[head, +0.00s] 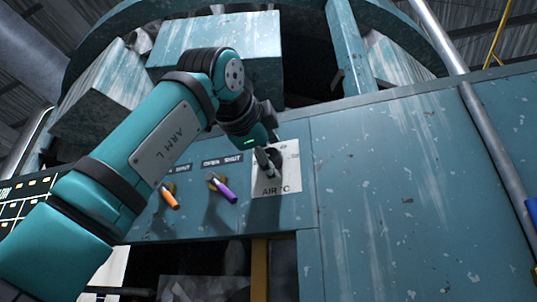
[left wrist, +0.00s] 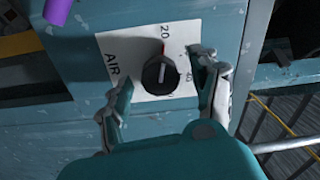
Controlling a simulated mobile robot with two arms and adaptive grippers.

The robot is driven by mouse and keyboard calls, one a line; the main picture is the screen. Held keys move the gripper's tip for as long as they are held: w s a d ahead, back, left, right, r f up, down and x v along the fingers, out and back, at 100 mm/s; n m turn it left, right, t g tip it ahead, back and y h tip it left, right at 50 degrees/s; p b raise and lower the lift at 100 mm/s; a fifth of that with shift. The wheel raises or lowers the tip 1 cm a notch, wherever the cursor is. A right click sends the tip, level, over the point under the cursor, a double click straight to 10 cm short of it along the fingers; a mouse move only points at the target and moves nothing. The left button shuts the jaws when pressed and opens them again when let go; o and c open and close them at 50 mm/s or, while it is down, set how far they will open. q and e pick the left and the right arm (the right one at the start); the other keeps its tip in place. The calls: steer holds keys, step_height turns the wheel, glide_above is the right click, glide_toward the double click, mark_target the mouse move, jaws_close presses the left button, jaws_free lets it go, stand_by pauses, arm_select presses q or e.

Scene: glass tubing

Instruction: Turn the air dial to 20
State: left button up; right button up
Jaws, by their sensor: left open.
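The air dial (left wrist: 160,76) is a round black knob on a white plate (left wrist: 113,45) marked AIR, 20 and 40. In the left wrist view a white line on the knob runs roughly up and down the picture, with the 20 above it and a thin red mark between. My left gripper (left wrist: 165,69) is open, one finger on each side of the knob, with gaps visible to both. In the head view my left gripper (head: 266,160) is in front of the plate (head: 287,180) and partly hides the dial. My right gripper is not in view.
An orange-handled lever (head: 170,199) and a purple-handled lever (head: 225,193) stick out of the teal panel (head: 365,190) left of the plate. The purple handle (left wrist: 57,11) shows at the left wrist view's top left. The panel right of the plate is clear.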

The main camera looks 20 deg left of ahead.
arm_select(q)
steer(key=s, duration=1.2)
steer(key=shift+a+f, duration=0.15)
steer(key=shift+a, duration=0.05)
